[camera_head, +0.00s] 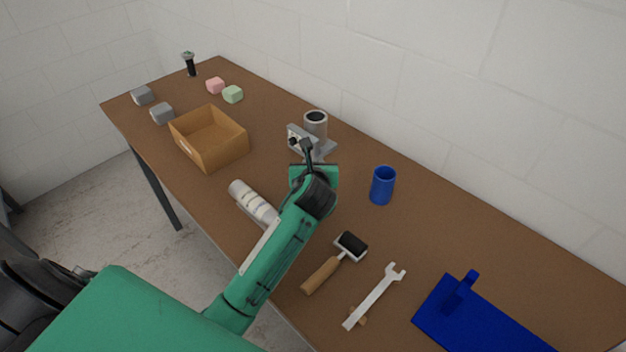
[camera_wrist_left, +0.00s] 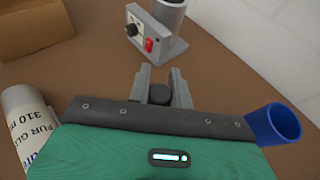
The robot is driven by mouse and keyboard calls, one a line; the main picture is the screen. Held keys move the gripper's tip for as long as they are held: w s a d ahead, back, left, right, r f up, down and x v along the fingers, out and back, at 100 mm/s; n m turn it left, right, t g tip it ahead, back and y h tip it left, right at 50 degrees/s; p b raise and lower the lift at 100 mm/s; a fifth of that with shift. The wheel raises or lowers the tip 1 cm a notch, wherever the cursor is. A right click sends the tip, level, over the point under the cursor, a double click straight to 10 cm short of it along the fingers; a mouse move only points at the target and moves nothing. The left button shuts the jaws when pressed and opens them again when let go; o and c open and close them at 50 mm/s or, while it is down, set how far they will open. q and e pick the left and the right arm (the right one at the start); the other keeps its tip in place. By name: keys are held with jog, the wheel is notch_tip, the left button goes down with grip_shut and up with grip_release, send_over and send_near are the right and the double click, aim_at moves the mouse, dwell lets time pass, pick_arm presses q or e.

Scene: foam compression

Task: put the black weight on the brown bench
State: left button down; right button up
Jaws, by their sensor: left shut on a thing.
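My left gripper (camera_head: 313,178) is over the middle of the brown bench (camera_head: 440,240), just in front of a grey device. In the left wrist view its two grey fingers (camera_wrist_left: 161,86) are shut on a dark round thing, which looks like the black weight (camera_wrist_left: 160,95). Only the top of this weight shows; the head view hides it behind my gripper and arm. I cannot tell whether its underside touches the bench. My right gripper is not in view.
A grey device (camera_head: 325,147) with a cylinder stands just beyond my gripper. A white cartridge (camera_head: 252,201) lies left, a blue cup (camera_head: 383,186) stands right. Bare bench lies right of the cup.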

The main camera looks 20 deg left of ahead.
pick_arm(q)
notch_tip(320, 180, down, 6)
jog(key=shift+r, duration=0.1)
jog(key=shift+f, duration=0.3)
jog(key=c, duration=1.3)
grip_release()
jog(key=shift+f, duration=0.15)
jog(key=shift+o, duration=0.2)
jog(key=shift+s, duration=0.1)
